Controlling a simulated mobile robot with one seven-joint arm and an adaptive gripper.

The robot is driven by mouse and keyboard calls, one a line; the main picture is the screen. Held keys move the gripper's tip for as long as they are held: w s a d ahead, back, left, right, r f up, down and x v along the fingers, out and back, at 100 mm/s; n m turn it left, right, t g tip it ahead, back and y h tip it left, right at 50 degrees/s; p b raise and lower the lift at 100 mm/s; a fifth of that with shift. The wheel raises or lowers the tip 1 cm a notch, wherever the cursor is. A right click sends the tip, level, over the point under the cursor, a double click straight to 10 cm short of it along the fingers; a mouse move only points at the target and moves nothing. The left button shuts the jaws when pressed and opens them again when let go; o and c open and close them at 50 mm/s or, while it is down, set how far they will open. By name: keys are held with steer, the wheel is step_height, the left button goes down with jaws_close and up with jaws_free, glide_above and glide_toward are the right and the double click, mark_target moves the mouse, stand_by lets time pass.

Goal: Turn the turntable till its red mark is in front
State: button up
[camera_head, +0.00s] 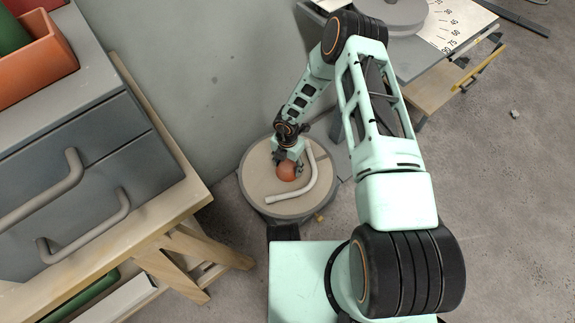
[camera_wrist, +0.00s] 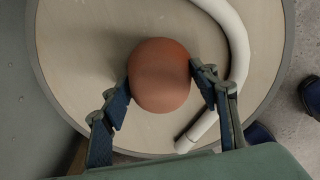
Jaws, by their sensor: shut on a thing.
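The round turntable (camera_head: 255,189) has a pale top and a grey rim, and stands low against the wall in the head view. It fills most of the wrist view (camera_wrist: 80,45). An orange-red rounded knob or ball (camera_head: 287,173) stands on its top. My gripper (camera_head: 288,165) reaches down from above, with a finger on each side of the orange ball (camera_wrist: 160,76), and is shut on it. A small yellowish spot (camera_head: 319,217) shows at the front right of the rim. I cannot make out a red mark on the rim.
A bent white pipe (camera_head: 308,180) lies on the turntable, right of the ball. A grey drawer cabinet (camera_head: 85,170) on a wooden bench stands at left, an orange bin (camera_head: 35,65) on top. A table with an angle chart (camera_head: 450,25) is at upper right. Floor at right is mostly clear.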

mark_target(287, 164)
steer(key=c, duration=0.4)
steer(key=shift+m, duration=2.4)
steer(key=shift+c, duration=0.2)
steer(key=o, duration=1.7)
steer(key=shift+o, duration=0.2)
step_height(287, 164, up, 12)
